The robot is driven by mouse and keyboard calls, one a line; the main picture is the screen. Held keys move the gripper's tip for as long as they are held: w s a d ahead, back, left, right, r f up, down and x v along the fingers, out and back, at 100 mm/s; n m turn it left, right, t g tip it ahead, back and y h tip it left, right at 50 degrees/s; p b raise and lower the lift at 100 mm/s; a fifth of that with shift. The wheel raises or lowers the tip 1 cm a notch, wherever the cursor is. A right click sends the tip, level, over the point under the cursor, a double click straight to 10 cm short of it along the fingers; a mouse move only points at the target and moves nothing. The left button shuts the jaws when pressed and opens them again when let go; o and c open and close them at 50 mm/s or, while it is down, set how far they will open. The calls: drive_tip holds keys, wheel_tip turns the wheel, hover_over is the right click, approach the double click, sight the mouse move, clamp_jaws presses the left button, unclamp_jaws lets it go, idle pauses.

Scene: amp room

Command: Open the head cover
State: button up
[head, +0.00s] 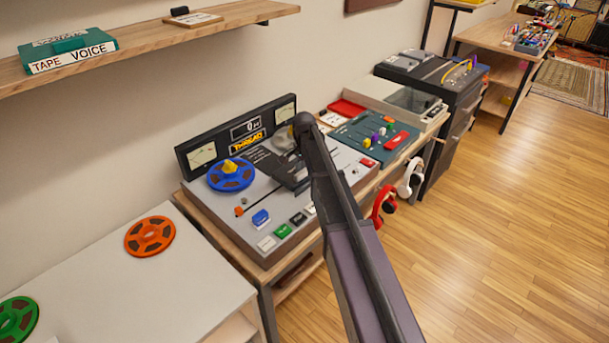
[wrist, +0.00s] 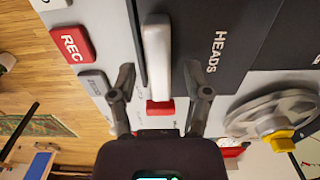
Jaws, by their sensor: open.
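The head cover (wrist: 222,70) is a dark panel lettered HEADS in the wrist view. In the head view the cover (head: 268,160) lies on the tape machine's deck (head: 248,200), partly behind my arm, and looks closed. A pale bar (wrist: 157,55) runs beside the lettering, with a small red block (wrist: 160,107) at its near end. My gripper (wrist: 160,82) is open, its fingers apart on either side of the bar. I cannot tell whether they touch it. In the head view my arm hides the fingers.
A silver reel with a yellow hub (wrist: 275,118) stands close to the fingers. The REC button (wrist: 72,45) is on the other side. A blue reel (head: 231,176) and several buttons are on the deck. A mixer (head: 375,137) stands to the right; a shelf (head: 150,45) hangs above.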

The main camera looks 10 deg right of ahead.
drive_tip(key=shift+f, duration=0.25)
clamp_jaws()
drive_tip(key=w+a, duration=0.2)
drive_tip(key=w, duration=0.1)
drive_tip(key=w+a, duration=0.2)
drive_tip(key=w, duration=0.1)
drive_tip(key=w+a, duration=0.2)
drive_tip(key=w, duration=0.1)
drive_tip(key=shift+w+a, duration=0.15)
drive_tip(key=shift+a, duration=0.25)
unclamp_jaws()
drive_tip(key=shift+d, duration=0.1)
